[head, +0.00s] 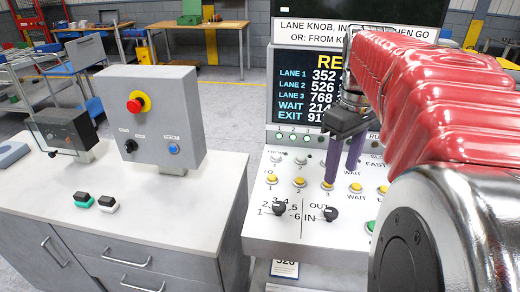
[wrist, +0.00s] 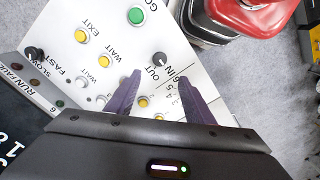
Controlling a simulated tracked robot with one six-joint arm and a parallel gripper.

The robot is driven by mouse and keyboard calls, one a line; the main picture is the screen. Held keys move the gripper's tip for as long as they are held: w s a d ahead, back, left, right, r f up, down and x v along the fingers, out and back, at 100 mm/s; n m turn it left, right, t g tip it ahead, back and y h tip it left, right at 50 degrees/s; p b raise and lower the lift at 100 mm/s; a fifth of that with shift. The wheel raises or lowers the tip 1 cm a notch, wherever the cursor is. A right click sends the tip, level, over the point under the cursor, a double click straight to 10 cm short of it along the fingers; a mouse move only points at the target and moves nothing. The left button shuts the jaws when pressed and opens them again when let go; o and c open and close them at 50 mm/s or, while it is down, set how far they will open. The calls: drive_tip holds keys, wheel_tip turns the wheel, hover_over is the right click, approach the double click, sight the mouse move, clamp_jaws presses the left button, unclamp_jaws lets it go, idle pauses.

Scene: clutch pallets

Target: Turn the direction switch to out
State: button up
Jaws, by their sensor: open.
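The direction switch (head: 330,214) is a small black rotary knob on the white sloping panel, with OUT and IN printed to its left. It also shows in the wrist view (wrist: 159,58), close beyond the fingertips and roughly centred between them. Which label its pointer faces is too small to tell. My gripper (head: 340,178) has two purple fingers, open and empty, pointing down above the panel. In the wrist view the fingers (wrist: 158,76) are spread apart and the knob appears clear of both.
A black lane knob (head: 279,208) numbered 1 to 6 sits left of the switch. Several yellow buttons (head: 299,182) lie in a row behind. A green GO button (wrist: 136,15) is nearby. A grey box with a red emergency button (head: 138,102) stands on the left cabinet.

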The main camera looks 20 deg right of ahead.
sight(332, 212)
drive_tip(key=shift+d, duration=0.1)
idle(0.3)
wheel_tip(332, 212, down, 14)
drive_tip(key=shift+r, duration=0.1)
idle(0.6)
drive_tip(key=c, duration=1)
